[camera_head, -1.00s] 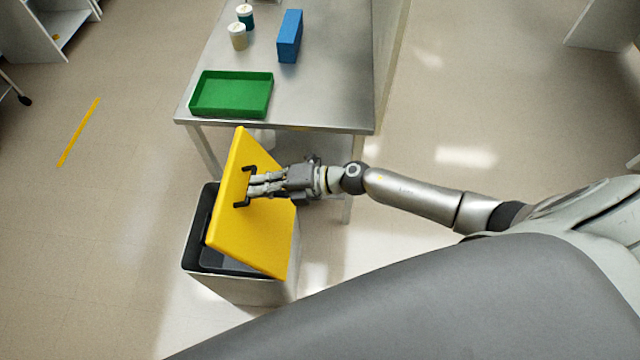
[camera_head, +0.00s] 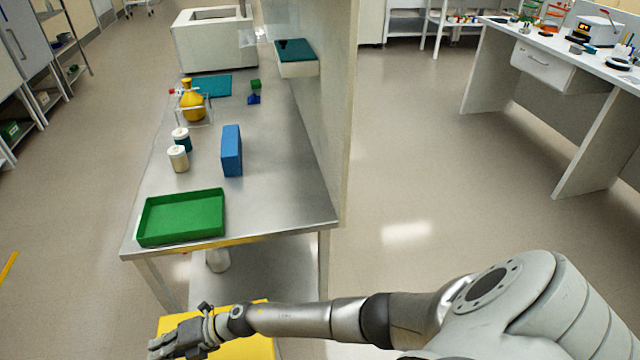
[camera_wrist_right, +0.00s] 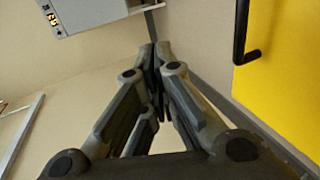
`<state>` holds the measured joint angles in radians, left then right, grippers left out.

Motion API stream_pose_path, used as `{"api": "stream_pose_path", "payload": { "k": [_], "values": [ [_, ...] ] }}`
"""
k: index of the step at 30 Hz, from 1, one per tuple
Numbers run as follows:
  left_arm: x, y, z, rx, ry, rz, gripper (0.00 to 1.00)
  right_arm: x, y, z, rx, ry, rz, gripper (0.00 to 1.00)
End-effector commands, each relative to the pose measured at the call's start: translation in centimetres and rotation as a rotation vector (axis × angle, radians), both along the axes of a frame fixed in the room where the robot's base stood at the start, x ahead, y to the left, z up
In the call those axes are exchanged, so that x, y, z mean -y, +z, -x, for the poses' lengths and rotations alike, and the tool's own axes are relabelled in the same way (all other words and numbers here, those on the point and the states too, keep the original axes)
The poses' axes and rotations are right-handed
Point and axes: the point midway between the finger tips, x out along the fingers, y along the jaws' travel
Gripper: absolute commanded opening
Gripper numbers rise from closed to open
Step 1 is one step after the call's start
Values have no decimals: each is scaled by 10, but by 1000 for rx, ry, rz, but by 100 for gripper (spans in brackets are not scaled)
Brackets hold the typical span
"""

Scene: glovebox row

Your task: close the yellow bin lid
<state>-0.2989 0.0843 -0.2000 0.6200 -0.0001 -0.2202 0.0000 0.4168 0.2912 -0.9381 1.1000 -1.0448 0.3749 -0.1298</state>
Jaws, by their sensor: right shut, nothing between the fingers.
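The yellow bin lid (camera_head: 245,348) shows at the bottom edge of the head view, partly covered by my right arm and cut off by the frame. Its yellow face (camera_wrist_right: 290,85) with a black handle (camera_wrist_right: 243,40) fills the right side of the right wrist view. My right gripper (camera_head: 165,346) is over the lid's left part in the head view. In the wrist view its fingers (camera_wrist_right: 157,70) are shut and empty, apart from the handle. The bin body is out of the head view, so I cannot tell whether the lid is fully down. My left gripper is not in view.
A steel table (camera_head: 275,195) stands beyond the lid, with a green tray (camera_head: 182,238) near its front edge. A blue box (camera_head: 231,150), two small jars and a yellow flask (camera_head: 193,105) stand farther back. The floor to the right is clear up to a white bench (camera_head: 540,110).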

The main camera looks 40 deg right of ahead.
Motion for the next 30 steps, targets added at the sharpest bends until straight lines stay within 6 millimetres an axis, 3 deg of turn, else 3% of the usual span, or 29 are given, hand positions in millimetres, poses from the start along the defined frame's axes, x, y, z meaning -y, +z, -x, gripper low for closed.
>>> {"api": "stream_pose_path", "payload": {
  "k": [15, 30],
  "values": [
    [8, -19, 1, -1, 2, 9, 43, -26, -64, -15, -109, -4, 180, 0],
    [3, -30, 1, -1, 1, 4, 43, -35, -91, -20, -107, -2, 177, 0]
  ]
}}
